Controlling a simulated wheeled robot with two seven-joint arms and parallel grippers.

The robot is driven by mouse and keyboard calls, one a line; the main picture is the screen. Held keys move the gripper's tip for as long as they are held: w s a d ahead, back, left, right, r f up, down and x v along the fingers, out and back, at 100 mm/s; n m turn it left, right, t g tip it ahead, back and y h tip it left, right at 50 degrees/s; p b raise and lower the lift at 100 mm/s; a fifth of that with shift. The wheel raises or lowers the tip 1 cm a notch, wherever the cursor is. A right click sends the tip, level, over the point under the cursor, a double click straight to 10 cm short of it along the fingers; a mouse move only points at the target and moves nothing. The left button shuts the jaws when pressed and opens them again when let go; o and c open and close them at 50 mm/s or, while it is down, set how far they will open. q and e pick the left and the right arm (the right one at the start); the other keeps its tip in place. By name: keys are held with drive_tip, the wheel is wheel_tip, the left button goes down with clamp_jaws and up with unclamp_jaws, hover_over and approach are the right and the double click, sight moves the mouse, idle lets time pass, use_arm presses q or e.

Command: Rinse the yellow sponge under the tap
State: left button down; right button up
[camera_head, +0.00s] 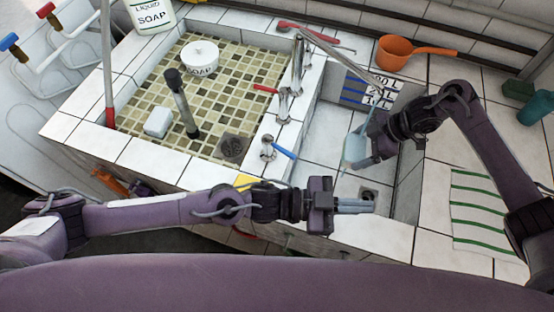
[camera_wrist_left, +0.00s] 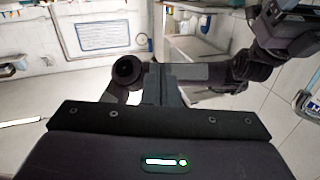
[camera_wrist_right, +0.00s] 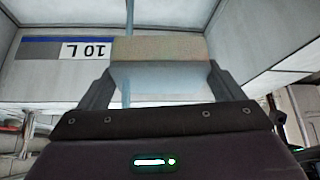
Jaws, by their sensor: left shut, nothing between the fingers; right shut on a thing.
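My right gripper (camera_head: 371,150) is shut on a sponge-like block (camera_head: 354,148) over the right-hand sink. The block looks pale blue in the head view. In the right wrist view the block (camera_wrist_right: 156,50) has a tan face and a pale blue-grey face between the fingers. A thin bluish stream, looking like water, meets the block below the tap (camera_head: 297,62) spout. My left gripper (camera_head: 355,206) is shut and empty near the front edge of the right sink. A yellow patch (camera_head: 245,180) shows on the front ledge, partly hidden by my left arm; I cannot tell what it is.
A tiled basin (camera_head: 230,65) at left holds a white soap pot (camera_head: 200,58), a pale block (camera_head: 157,122) and a dark upright post (camera_head: 181,103). An orange ladle (camera_head: 398,51) lies at the back. A striped cloth (camera_head: 475,210) lies at right.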

use_arm(q)
drive_tip(key=w+a+f+n+t+y, duration=0.2)
drive_tip(key=a+n+t, duration=0.5)
drive_tip(key=a+t, duration=0.25)
drive_tip(key=n+t+y, duration=0.3)
drive_tip(key=n+y, duration=0.2)
drive_tip(key=y, duration=0.2)
approach(287, 155)
drive_tip(key=f+v, duration=0.1)
drive_tip(key=v, duration=0.6)
drive_tip(key=x, duration=1.3)
drive_tip(key=shift+w+r, duration=0.25)
drive_tip(key=shift+w, duration=0.25)
drive_tip(key=shift+w+d+n+t+y, duration=0.15)
drive_tip(key=shift+d+n+t+y, duration=0.25)
drive_tip(key=shift+n+y, duration=0.3)
drive_tip(key=shift+w+d+n+t+y, duration=0.1)
drive_tip(key=shift+d+n+t+y, duration=0.15)
drive_tip(key=shift+n+t+y, duration=0.3)
drive_tip(key=shift+w+d+n+t+y, duration=0.15)
drive_tip(key=shift+n+y, duration=0.25)
drive_tip(key=shift+y, duration=0.25)
drive_tip(key=shift+w+d+n+t+y, duration=0.15)
drive_tip(key=shift+n+y, duration=0.2)
drive_tip(key=shift+y, duration=0.25)
drive_tip(key=shift+a, duration=0.1)
drive_tip(key=shift+s, duration=0.1)
